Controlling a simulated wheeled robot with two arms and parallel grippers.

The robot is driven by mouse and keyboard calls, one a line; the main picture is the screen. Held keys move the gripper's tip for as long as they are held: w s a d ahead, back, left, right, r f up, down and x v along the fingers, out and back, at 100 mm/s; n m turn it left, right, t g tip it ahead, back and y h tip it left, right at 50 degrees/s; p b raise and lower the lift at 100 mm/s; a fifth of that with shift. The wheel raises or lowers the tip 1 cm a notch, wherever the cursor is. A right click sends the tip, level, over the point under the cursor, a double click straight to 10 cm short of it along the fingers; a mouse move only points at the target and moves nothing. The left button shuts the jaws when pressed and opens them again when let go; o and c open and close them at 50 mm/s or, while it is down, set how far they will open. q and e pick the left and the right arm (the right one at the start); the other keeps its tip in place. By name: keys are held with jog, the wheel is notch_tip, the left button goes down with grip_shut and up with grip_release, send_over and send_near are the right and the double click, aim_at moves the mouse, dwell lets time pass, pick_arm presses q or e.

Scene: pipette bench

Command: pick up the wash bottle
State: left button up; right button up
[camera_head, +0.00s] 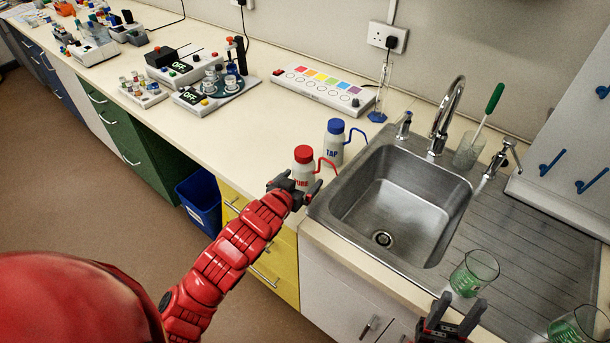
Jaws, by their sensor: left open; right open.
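Two white wash bottles stand on the bench left of the sink. One has a red cap and red spout (304,155), with its label partly hidden. The other, just behind it to the right, has a blue cap and blue spout (334,140) and is marked TAP. My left gripper (297,187) is open at the bench's front edge, in front of the red-capped bottle and overlapping its lower part in the picture. I cannot tell whether they touch. My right gripper (461,302) is open and empty at the bottom, in front of the sink counter.
The steel sink (390,205) and tap (446,115) are right of the bottles. Glass beakers with green markings (474,273) stand on the ribbed drainer. A beaker with a green-handled brush (469,150) is behind the sink. A colour-strip device (322,88) lies behind the bottles. Bench left of them is clear.

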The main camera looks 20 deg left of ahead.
aim_at(308, 174)
pick_arm(q)
jog(key=shift+p+x, duration=0.7)
jog(key=shift+x, duration=1.85)
jog(key=shift+f, duration=0.1)
jog(key=c, duration=0.7)
